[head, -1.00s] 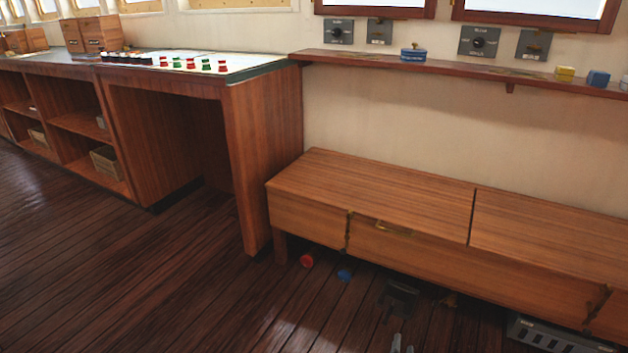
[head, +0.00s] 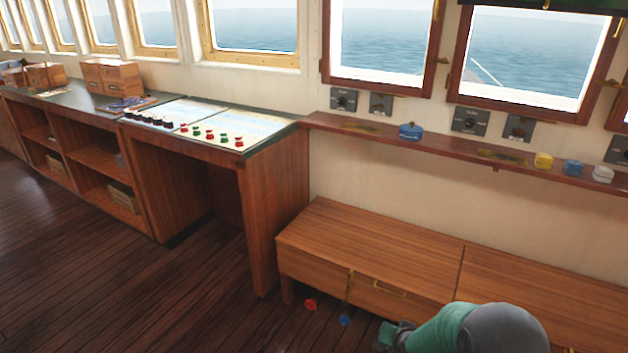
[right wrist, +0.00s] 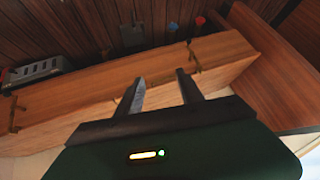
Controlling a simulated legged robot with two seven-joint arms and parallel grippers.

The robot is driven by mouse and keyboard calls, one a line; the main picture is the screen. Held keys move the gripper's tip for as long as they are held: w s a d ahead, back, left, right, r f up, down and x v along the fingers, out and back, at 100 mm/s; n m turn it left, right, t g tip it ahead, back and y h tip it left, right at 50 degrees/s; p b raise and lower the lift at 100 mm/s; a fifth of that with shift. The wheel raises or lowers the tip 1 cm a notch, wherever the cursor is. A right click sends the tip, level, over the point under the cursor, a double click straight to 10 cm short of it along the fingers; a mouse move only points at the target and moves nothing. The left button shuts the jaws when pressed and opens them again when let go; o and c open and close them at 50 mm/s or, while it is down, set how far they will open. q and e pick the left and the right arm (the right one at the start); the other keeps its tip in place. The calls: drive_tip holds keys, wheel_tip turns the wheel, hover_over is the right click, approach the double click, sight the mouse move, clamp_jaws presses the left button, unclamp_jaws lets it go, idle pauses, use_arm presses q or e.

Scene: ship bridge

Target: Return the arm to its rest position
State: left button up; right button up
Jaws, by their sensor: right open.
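My right arm, with a green sleeve and a grey rounded joint, comes into the lower right of the head view in front of the wooden bench (head: 370,245). In the right wrist view my right gripper (right wrist: 160,80) is open, its two fingers apart with nothing between them. Beyond the fingers lies the bench (right wrist: 100,98), seen at a steep tilt. The gripper looks clear of the bench, though the exact gap cannot be judged. My left arm and gripper are not in view.
A red item (head: 310,304) and a blue item (head: 345,319) lie on the floor by the bench. A wall shelf (head: 470,158) above it holds small blue, yellow and white things. A console desk (head: 272,215) stands to the left. The left floor is clear.

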drive_tip(key=s+a+r+n+g+p, duration=0.1)
drive_tip(key=s+r+g+p, duration=0.1)
drive_tip(key=s+r+p, duration=0.75)
drive_tip(key=s+a+r+n+g+p, duration=0.1)
drive_tip(key=s+r+n+p, duration=0.3)
drive_tip(key=r, duration=1)
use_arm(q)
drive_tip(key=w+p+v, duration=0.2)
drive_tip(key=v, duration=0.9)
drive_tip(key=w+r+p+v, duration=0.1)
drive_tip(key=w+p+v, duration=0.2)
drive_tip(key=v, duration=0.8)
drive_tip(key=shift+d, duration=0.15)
use_arm(e)
drive_tip(key=s+r+g, duration=0.2)
drive_tip(key=s+r, duration=0.6)
drive_tip(key=s, duration=0.5)
drive_tip(key=shift+r+m+y, duration=0.25)
drive_tip(key=shift+m+y, duration=0.05)
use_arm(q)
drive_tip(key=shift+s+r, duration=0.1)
use_arm(e)
drive_tip(key=shift+s+d, duration=0.1)
drive_tip(key=shift+s, duration=0.05)
